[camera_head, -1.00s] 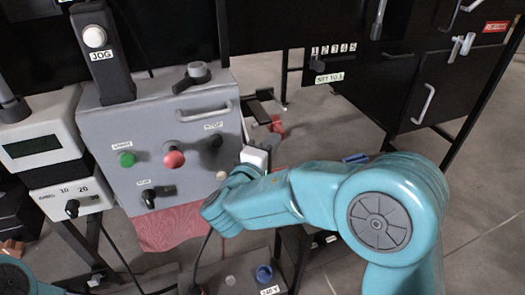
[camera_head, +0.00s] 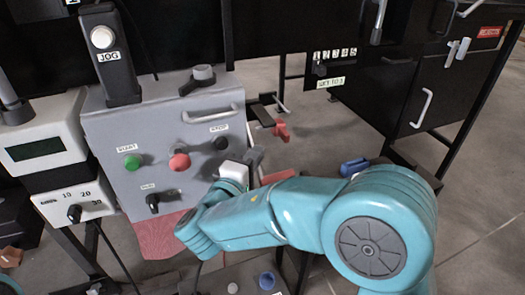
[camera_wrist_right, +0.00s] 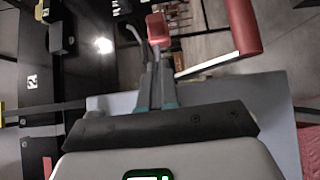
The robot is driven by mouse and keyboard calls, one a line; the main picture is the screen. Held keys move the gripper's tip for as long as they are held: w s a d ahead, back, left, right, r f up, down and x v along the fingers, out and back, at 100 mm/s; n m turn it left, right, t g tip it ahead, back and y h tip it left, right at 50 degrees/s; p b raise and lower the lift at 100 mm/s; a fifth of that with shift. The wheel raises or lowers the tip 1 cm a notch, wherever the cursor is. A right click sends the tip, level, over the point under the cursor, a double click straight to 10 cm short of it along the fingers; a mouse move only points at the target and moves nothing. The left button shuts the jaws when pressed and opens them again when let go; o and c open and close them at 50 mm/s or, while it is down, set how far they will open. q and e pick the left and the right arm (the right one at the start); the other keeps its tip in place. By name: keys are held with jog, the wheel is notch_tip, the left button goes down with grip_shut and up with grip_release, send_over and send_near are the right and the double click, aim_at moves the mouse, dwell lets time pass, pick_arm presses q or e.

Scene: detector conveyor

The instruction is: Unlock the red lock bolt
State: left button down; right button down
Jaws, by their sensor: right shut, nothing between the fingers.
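The red lock bolt shows as a small red handle (camera_head: 281,130) beside a dark bracket, just right of the grey control box. In the right wrist view a red block (camera_wrist_right: 157,28) on a grey stem stands just beyond the fingertips. My right gripper (camera_head: 257,153) is below and left of the red handle in the head view, partly hidden by my arm. In the wrist view its fingers (camera_wrist_right: 156,70) are together and empty, pointing toward the red block. Whether they touch it I cannot tell. My left gripper is out of view.
The grey control box (camera_head: 140,200) has a green button (camera_head: 132,163), a red button (camera_head: 179,162) and black knobs. A red cylinder (camera_wrist_right: 243,25) stands right of the fingers in the wrist view. A blue handle (camera_head: 353,167) is beyond my arm.

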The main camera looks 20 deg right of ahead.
jog(key=v, duration=0.7)
jog(key=shift+s, duration=0.25)
